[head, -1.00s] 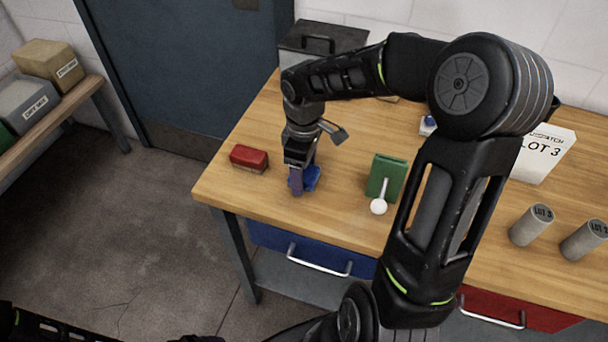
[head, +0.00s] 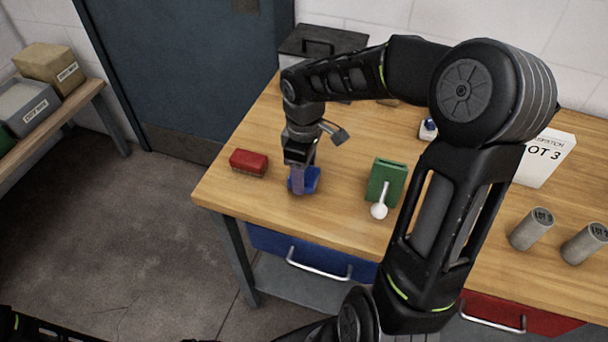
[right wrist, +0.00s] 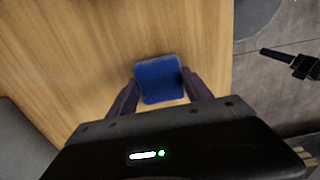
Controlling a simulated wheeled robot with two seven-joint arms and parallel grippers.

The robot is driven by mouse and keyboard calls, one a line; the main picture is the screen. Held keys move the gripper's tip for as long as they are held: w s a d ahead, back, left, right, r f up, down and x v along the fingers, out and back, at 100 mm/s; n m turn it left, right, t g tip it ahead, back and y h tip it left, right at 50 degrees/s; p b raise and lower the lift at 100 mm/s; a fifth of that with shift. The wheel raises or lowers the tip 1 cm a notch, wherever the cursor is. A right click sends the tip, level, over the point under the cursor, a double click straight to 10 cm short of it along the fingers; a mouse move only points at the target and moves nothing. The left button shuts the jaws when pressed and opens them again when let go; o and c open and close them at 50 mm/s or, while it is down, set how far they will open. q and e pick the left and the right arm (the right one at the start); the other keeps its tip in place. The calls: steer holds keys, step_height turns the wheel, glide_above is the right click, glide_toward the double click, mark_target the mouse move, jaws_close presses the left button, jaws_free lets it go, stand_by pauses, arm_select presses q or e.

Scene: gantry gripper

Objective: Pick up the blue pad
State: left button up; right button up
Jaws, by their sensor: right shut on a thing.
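The blue pad (head: 313,178) is near the left front part of the wooden table. My right gripper (head: 298,184) reaches down to it from above, its near finger covering part of the pad in the head view. In the right wrist view the pad (right wrist: 158,78) sits between the two purple fingers of the right gripper (right wrist: 160,86), which is shut on it. I cannot tell whether the pad is clear of the tabletop. What looks like my left gripper (right wrist: 276,55) shows at the right of the right wrist view, over the floor; its jaw opening is unclear.
A red block (head: 249,162) lies left of the pad. A green block (head: 386,182) with a white-ended lever (head: 379,211) stands to its right. The wooden table (head: 338,222) is bare in front of the pad.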

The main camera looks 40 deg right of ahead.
step_height(320, 180, up, 9)
steer(key=shift+r+b, duration=0.1)
steer(key=shift+b, duration=0.25)
stand_by(0.7)
